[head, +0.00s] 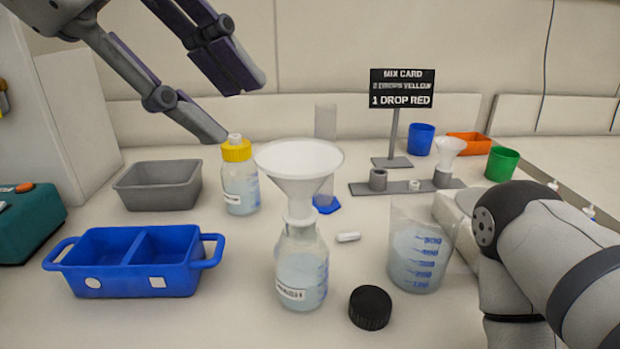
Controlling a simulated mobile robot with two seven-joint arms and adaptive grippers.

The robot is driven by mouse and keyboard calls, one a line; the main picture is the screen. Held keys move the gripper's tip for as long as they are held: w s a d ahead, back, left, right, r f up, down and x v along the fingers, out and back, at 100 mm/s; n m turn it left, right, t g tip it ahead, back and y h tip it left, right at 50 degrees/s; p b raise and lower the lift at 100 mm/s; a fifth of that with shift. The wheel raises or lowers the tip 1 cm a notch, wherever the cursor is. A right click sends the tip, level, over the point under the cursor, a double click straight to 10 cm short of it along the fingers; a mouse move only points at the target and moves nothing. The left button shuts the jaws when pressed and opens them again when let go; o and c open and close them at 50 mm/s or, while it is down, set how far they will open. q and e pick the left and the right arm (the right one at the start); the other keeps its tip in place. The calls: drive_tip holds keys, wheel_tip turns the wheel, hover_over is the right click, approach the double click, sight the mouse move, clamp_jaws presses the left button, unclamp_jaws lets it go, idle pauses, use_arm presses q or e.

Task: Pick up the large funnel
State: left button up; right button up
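The large white funnel (299,172) stands upright, its stem in the neck of a clear bottle (302,270) labelled WASH that holds pale blue liquid. A smaller white funnel (449,150) sits in a grey holder strip (405,187) further back on the right. My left gripper (233,112) comes in from the top left, its fingers spread and empty. In the picture its fingertips are above and to the left of the large funnel, close over a yellow-capped bottle (237,150); whether they touch the cap I cannot tell. My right arm is at the right; its gripper is not visible.
A beaker (417,262), a black cap (370,308) and a small white bar (347,237) lie near the WASH bottle. A blue two-part tray (140,285) and a grey bin (158,187) stand left. A mix card sign (402,88) stands behind.

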sight(306, 195)
use_arm(q)
drive_tip(key=x, duration=1)
drive_tip(key=shift+s+f, duration=0.15)
drive_tip(key=shift+f, duration=0.2)
clamp_jaws()
